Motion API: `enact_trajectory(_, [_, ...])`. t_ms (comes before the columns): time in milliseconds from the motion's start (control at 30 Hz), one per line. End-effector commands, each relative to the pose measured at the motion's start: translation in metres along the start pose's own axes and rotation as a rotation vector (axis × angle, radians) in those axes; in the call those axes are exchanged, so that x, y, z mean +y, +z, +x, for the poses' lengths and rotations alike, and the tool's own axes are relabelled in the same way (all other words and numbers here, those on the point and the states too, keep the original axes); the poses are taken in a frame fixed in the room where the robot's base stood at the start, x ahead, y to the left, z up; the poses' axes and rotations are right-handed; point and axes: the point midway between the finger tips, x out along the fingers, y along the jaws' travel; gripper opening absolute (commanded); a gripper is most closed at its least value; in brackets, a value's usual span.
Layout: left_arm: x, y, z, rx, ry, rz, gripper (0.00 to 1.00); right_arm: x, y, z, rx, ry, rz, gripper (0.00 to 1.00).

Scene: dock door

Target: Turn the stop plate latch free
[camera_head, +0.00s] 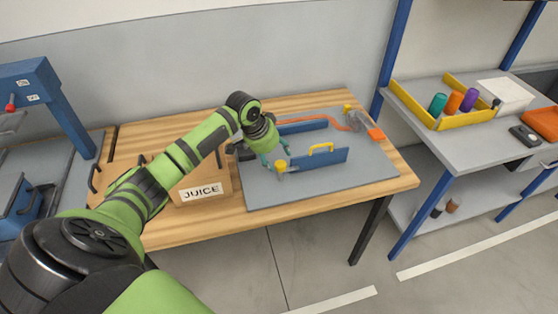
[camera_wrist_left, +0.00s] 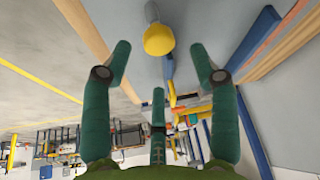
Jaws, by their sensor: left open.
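The blue stop plate (camera_head: 318,160) stands upright on the grey board, with a yellow handle (camera_head: 321,148) on its top edge. A yellow latch knob (camera_head: 281,164) sits at its left end. My left gripper (camera_head: 275,153) is open beside the latch knob, on its upper left side. In the left wrist view the yellow knob (camera_wrist_left: 159,40) shows just ahead of the gap between the spread green fingertips, and the gripper (camera_wrist_left: 160,55) holds nothing. Whether a finger touches the knob cannot be told. My right gripper is not in view.
The grey board (camera_head: 370,172) lies on a wooden table (camera_head: 400,178). A second blue plate (camera_head: 302,127) and an orange strip (camera_head: 345,122) lie behind. A box marked JUICE (camera_head: 203,190) stands left. A shelf with a yellow tray (camera_head: 450,121) is at right.

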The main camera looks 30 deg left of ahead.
Motion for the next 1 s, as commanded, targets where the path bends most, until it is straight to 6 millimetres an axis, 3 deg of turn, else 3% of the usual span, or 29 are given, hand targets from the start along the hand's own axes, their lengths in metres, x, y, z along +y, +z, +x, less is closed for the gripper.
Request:
enact_trajectory(300, [0.0, 0.0, 0.041, -0.001, 0.0, -0.002, 0.6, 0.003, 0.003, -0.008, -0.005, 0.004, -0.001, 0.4])
enact_trajectory(667, [0.0, 0.0, 0.047, 0.0, -0.002, 0.001, 0.6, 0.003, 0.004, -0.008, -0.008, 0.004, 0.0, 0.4])
enact_trajectory(800, [0.0, 0.0, 0.047, 0.001, -0.003, 0.001, 0.06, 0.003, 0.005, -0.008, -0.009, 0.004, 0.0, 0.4])
enact_trajectory(1000, [-0.001, -0.001, 0.046, 0.003, -0.003, 0.002, 0.05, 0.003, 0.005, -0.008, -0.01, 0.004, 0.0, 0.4])
